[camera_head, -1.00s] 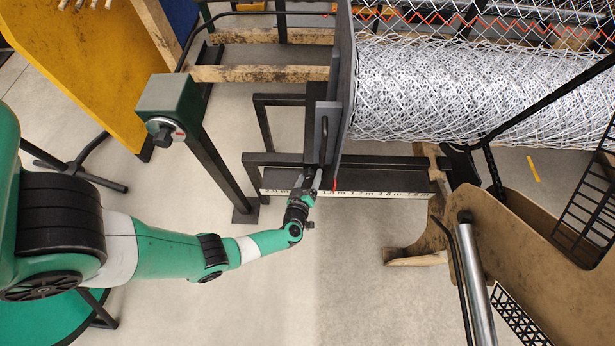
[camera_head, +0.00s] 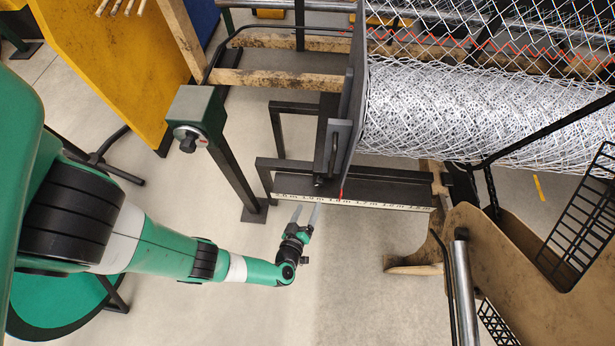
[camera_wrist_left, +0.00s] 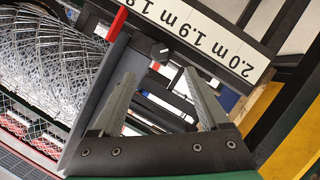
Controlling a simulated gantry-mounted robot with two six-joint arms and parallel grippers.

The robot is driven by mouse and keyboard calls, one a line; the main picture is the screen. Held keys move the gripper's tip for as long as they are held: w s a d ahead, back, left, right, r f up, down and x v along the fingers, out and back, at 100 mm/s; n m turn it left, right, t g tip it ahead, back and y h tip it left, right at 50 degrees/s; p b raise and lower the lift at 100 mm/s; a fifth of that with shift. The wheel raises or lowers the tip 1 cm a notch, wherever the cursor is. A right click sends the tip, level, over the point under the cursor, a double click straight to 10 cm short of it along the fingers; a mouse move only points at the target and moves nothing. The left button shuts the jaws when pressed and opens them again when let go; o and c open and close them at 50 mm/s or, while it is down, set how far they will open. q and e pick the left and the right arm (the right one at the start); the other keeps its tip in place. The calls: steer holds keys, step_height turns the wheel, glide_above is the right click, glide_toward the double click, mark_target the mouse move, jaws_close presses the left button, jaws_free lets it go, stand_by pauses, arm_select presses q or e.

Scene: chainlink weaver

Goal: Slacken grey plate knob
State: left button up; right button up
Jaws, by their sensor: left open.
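The grey plate (camera_head: 352,95) stands upright against the end of the wire mesh roll, above the ruler rail. A small black knob (camera_head: 318,182) sits low at the plate's foot, by the rail. In the left wrist view, a dark round knob with a pale mark (camera_wrist_left: 158,50) shows between the fingers and beyond them. My left gripper (camera_head: 305,210) is in front of the rail, just below the knob in the head view, apart from it. Its fingers (camera_wrist_left: 159,78) are spread and empty. My right gripper is out of view.
The ruler rail (camera_head: 380,207) carries a red pointer (camera_head: 341,190). The wire mesh roll (camera_head: 460,110) lies right of the plate. A green post box with a dial (camera_head: 195,120) stands to the left.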

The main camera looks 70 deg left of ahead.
mark_target(318, 185)
arm_select(q)
steer(key=w+a+f+m+g+b, duration=0.1)
steer(key=w+a+b, duration=0.1)
steer(key=w+a+f+m+g+b, duration=0.1)
steer(key=w+a+m+b, duration=0.1)
steer(key=a+b, duration=0.1)
steer(key=w+a+f+m+g+y+b, duration=0.1)
steer(key=w+a+b, duration=0.1)
steer(key=a+b, duration=0.1)
steer(key=shift+w+f+m, duration=0.3)
steer(key=shift+m, duration=0.1)
steer(key=shift+w+a, duration=0.2)
steer(key=shift+a, duration=0.05)
jaws_close()
stand_by(0.4)
